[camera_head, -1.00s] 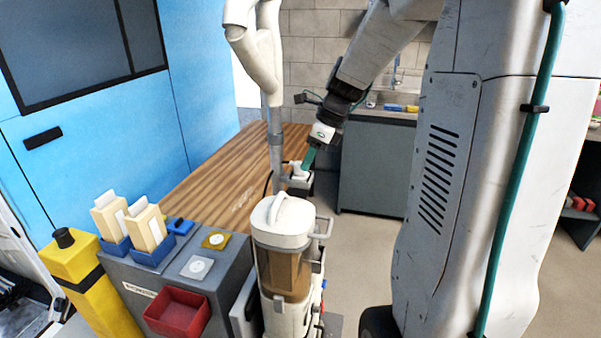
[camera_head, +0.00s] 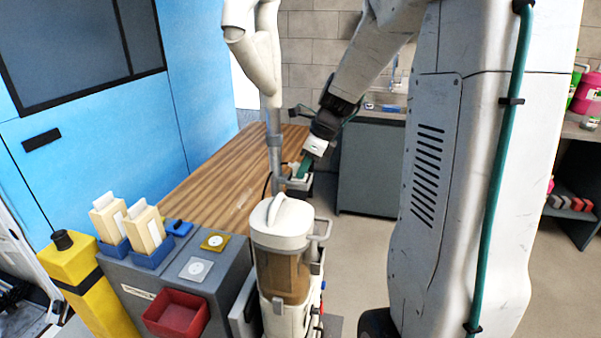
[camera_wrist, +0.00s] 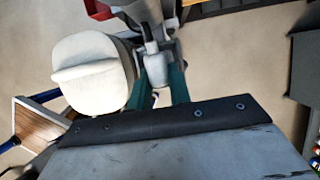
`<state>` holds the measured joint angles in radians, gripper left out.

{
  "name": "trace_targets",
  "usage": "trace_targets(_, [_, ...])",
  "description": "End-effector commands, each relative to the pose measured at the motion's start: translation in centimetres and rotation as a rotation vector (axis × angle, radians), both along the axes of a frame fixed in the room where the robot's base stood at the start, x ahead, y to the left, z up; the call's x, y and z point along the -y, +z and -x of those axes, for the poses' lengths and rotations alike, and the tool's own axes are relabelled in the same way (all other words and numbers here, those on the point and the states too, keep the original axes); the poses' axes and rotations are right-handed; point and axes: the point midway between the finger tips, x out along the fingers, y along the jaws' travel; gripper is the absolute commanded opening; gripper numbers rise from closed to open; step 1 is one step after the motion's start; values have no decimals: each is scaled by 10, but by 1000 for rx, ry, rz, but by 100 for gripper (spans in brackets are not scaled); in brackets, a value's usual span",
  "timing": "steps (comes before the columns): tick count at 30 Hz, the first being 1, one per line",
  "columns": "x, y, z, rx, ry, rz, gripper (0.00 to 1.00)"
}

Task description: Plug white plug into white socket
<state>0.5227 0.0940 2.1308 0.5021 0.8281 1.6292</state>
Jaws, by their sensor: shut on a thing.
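My gripper (camera_head: 302,173) reaches down to a small pale holder (camera_head: 299,186) beside the grey pole, behind the white-lidded canister machine. In the wrist view its green fingers (camera_wrist: 158,78) are shut on a small white piece (camera_wrist: 154,66), which appears to be the white plug. The plug is mostly hidden by the fingers in the head view, and I cannot tell whether it touches the holder. A white square plate with a round face (camera_head: 196,269), possibly the white socket, lies on the grey cabinet; a similar yellow plate (camera_head: 214,241) is behind it.
A red bin (camera_head: 176,315), blue trays (camera_head: 152,257) with cream blocks and a yellow post (camera_head: 77,270) are at left.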

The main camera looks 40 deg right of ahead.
Motion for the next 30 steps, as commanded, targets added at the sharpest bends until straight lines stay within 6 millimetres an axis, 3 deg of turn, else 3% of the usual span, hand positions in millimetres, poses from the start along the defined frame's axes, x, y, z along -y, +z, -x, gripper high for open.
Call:
trace_targets(8, [0, 9, -1, 2, -1, 2, 0])
trace_targets(15, [0, 39, 2, 3, -1, 3, 0])
trace_targets(30, [-1, 48, 128, 2, -5, 1, 0])
